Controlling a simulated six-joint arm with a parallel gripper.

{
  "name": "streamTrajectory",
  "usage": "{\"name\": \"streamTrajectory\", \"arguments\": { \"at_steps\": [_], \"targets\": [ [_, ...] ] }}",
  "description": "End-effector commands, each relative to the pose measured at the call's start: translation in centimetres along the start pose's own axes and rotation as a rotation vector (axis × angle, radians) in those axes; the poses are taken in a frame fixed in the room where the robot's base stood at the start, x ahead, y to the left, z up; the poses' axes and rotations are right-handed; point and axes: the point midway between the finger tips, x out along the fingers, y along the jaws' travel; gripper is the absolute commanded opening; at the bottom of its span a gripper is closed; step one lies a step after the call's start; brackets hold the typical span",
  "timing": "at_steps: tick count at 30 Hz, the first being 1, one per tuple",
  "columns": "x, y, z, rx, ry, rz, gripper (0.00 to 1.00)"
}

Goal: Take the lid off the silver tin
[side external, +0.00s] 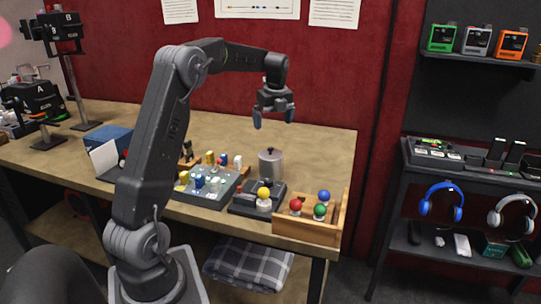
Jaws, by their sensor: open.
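The silver tin (271,166) stands upright on the wooden table, right of the middle. A small dark knob (270,150) shows at its top, and the lid appears to be on the tin. My gripper (274,118) points down above the tin, clear of it, with its blue-grey fingers apart and nothing between them.
A dark button panel (212,186) with several coloured pieces lies left of the tin. A dark base (243,203) with a yellow ball (264,193) is in front. A wooden box (290,226) holds red, green and blue balls. The table (325,150) is clear right of the tin.

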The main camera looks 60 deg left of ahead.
Motion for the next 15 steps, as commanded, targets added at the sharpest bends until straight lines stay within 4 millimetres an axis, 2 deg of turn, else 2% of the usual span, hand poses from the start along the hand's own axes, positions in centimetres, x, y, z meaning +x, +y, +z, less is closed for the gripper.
{"name": "streamTrajectory", "arguments": {
  "at_steps": [1,6,15],
  "targets": [
    [1.2,0.1,0.0,-0.001,0.003,0.005,1.0],
    [4.3,0.1,0.0,-0.003,0.002,0.004,1.0],
    [6.8,0.0,0.0,-0.003,0.001,0.002,1.0]
  ]
}}
